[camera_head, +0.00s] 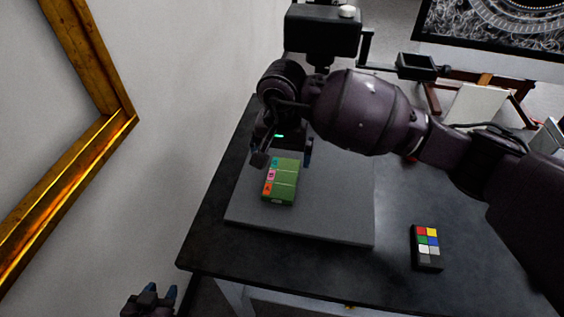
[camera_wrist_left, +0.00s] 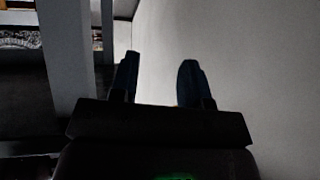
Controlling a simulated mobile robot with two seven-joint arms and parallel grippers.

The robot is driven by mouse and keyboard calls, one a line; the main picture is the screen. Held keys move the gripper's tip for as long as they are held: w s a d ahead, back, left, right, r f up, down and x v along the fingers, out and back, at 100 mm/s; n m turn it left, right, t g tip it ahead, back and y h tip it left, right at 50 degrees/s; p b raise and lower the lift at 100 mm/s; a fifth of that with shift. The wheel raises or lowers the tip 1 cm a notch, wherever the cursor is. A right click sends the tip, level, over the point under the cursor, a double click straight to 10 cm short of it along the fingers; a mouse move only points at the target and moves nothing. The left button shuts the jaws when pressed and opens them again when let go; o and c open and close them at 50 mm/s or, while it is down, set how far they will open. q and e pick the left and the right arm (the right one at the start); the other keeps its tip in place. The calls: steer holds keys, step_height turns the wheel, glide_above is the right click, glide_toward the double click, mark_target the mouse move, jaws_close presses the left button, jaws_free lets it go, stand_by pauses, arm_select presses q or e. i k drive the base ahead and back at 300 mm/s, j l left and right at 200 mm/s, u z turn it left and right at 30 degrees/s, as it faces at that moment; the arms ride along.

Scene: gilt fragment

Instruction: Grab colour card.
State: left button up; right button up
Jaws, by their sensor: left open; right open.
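The colour card (camera_head: 427,247), a dark block with red, yellow, green, blue, white and grey squares, lies on the right front part of the dark table. No gripper touches it. My right gripper (camera_head: 283,157) is open at the far end of a green box, well to the left of the card; whether it touches the box I cannot tell. My left gripper (camera_head: 152,298) is low at the bottom left, off the table. In the left wrist view its two fingers (camera_wrist_left: 158,80) are apart with nothing between them. The card does not show in that view.
The green box (camera_head: 284,184) with lettered coloured tabs lies on a grey board (camera_head: 325,229) on the table (camera_head: 218,255). A gilt frame (camera_head: 65,190) is on the left by a pale wall (camera_head: 190,90). My right arm covers much of the table's right side.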

mark_target(428, 255)
steer(key=k, duration=1)
